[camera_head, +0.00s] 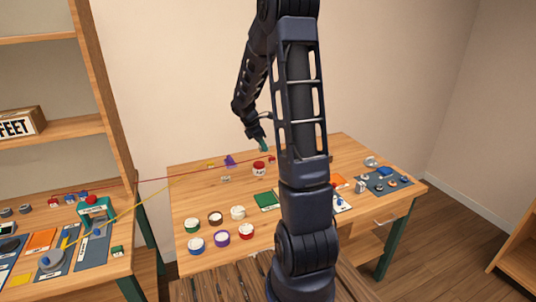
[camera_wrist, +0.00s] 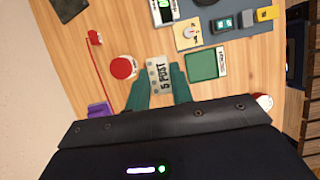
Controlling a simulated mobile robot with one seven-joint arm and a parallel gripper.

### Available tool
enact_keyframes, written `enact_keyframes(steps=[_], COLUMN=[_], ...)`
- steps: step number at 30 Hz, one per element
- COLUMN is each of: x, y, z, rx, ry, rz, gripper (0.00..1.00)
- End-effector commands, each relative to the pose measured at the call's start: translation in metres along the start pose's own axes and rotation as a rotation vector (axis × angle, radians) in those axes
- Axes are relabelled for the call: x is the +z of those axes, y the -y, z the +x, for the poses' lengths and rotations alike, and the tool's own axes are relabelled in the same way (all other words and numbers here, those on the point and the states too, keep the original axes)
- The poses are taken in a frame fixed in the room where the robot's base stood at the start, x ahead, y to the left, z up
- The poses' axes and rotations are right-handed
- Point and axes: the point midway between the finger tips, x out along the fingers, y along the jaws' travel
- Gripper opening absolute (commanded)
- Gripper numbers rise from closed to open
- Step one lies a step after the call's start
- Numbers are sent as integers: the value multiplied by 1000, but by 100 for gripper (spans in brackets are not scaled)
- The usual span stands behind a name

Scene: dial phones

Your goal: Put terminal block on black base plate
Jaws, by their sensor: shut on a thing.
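My gripper (camera_wrist: 160,82) has teal fingers. In the wrist view they are closed on the sides of a pale terminal block (camera_wrist: 160,76) marked "5 POST", with small dots along it. In the head view my gripper (camera_head: 264,146) hangs over the back of the table; the block cannot be made out there. A dark plate (camera_wrist: 68,8) is cut off at the wrist view's top left. A dark blue-grey plate (camera_head: 372,187) with several small parts lies at the table's right end. I cannot tell which is the black base plate.
A red-lidded jar (camera_wrist: 123,67) stands left of the block in the wrist view, and a green tray (camera_wrist: 207,64) lies right of it. A purple piece (camera_wrist: 98,111) and a red clip (camera_wrist: 95,38) with a wire are nearby. Several round lidded jars stand at the table's front left.

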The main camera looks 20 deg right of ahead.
Motion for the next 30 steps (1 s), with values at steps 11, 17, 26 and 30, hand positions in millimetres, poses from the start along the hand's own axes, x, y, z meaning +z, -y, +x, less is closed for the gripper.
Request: enact_keyframes(steps=[11,17,26,30], x=[57,108,192,220], y=[-98,-159,-224,-238], z=[12,30,64,76], rx=[6,10,12,12], ry=[9,10,4,1], rz=[-25,-38,-36,-32], gripper=[1,1,1,1])
